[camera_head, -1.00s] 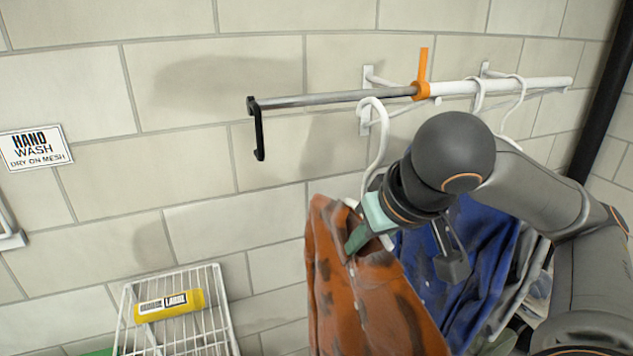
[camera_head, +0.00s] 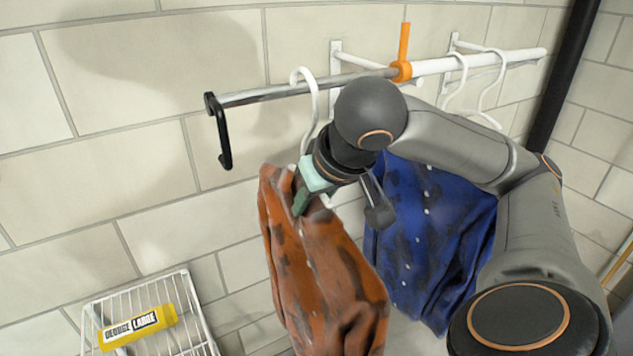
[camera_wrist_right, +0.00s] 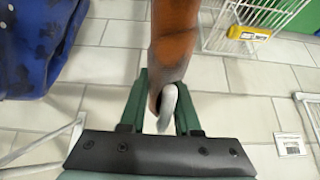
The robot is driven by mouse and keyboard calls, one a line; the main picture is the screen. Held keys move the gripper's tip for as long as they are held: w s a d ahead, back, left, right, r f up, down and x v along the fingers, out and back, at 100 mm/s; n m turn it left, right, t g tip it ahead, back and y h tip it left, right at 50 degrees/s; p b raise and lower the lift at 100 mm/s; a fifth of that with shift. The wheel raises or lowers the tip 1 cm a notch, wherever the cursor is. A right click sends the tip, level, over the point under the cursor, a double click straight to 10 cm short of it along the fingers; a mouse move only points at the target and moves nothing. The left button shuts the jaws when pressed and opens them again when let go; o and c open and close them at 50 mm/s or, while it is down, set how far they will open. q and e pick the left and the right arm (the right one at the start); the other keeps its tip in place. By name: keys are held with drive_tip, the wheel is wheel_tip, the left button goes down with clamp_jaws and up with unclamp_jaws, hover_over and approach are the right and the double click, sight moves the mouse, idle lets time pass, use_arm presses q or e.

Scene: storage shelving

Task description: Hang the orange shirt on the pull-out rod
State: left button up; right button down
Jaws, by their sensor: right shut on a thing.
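The orange shirt (camera_head: 318,270), with dark patches, hangs from a white hanger (camera_head: 312,110) in the head view. My right gripper (camera_head: 300,198) is shut on the hanger at the shirt's collar. The hanger's hook rises to the silver pull-out rod (camera_head: 258,95), its curve showing above the rod line. I cannot tell whether it rests over the rod or is in front of it. In the right wrist view the white hanger (camera_wrist_right: 168,105) and orange cloth (camera_wrist_right: 174,40) are between the green fingers (camera_wrist_right: 162,98). My left gripper is not in view.
A blue shirt (camera_head: 430,230) hangs to the right, beside my right arm. An orange collar (camera_head: 401,70) with a tab joins the white rod section (camera_head: 480,62). A black hooked end piece (camera_head: 220,130) closes the rod's left end. A wire rack (camera_head: 190,310) with a yellow label stands lower left.

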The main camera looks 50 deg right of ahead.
sight(292, 192)
drive_tip(key=shift+w+d, duration=0.3)
drive_tip(key=shift+w, duration=0.7)
drive_tip(key=shift+w+d, duration=0.3)
drive_tip(key=shift+w, duration=0.75)
drive_tip(key=shift+w+d, duration=0.3)
drive_tip(key=shift+w, duration=0.7)
drive_tip(key=shift+f+b, duration=0.8)
drive_tip(key=shift+f, duration=0.25)
